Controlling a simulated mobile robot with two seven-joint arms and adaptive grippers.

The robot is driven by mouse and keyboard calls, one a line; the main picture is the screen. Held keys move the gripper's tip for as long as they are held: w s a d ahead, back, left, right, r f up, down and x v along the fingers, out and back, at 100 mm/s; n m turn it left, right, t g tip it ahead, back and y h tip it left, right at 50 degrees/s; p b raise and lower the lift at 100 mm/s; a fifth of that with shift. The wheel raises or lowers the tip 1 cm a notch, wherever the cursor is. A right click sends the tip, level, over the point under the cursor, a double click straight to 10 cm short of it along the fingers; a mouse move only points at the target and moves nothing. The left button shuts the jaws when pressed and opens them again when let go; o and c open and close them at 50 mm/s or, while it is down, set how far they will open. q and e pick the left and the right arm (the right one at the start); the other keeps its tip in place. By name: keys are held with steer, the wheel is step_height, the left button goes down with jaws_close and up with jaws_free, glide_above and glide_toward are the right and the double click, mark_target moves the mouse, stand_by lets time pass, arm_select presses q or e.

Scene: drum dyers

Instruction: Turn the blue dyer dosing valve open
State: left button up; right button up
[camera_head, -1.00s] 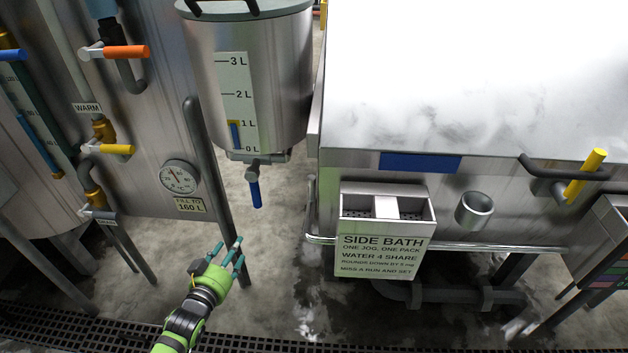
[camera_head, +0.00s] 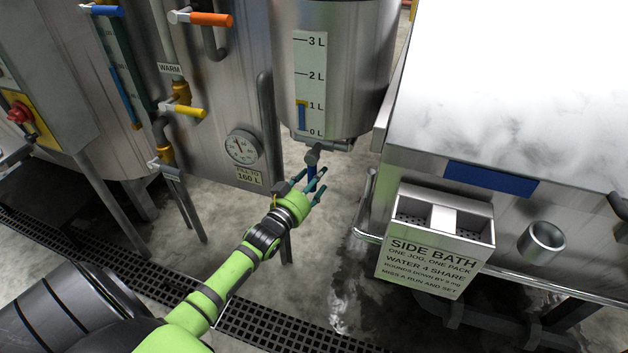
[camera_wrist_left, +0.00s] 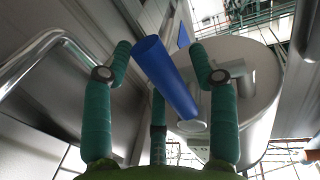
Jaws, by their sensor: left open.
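A steel dosing vessel (camera_head: 345,60) with a 0 to 3 L scale has a valve (camera_head: 318,150) under its bottom. The valve's blue lever (camera_head: 311,172) hangs down and is partly hidden by my left gripper (camera_head: 321,182). In the left wrist view the blue lever (camera_wrist_left: 165,77) lies across the space between the open green fingers of the left gripper (camera_wrist_left: 161,60). I cannot tell whether a finger touches it. My right gripper is out of view.
A large steel tank with an orange lever (camera_head: 211,19), a yellow lever (camera_head: 190,111) and a dial gauge (camera_head: 242,147) stands left. The side bath box (camera_head: 440,222) and a rail (camera_head: 440,268) stand right. A floor grate (camera_head: 250,322) runs in front.

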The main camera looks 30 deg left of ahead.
arm_select(q)
steer(key=c, duration=0.3)
jaws_close()
steer(key=shift+d, duration=0.15)
steer(key=d+r+n+y+p, duration=0.1)
steer(key=d+r+n+y, duration=0.1)
steer(key=n, duration=0.8)
steer(key=w+d+r+n+t+y+p, duration=0.1)
steer(key=d+r+n, duration=0.3)
steer(key=n, duration=0.6)
steer(key=shift+w+r+t+y+p, duration=0.3)
steer(key=shift+r+y+p, duration=0.25)
steer(key=shift+r, duration=0.45)
steer(key=shift+d+r+n, duration=0.1)
steer(key=shift+n, duration=0.2)
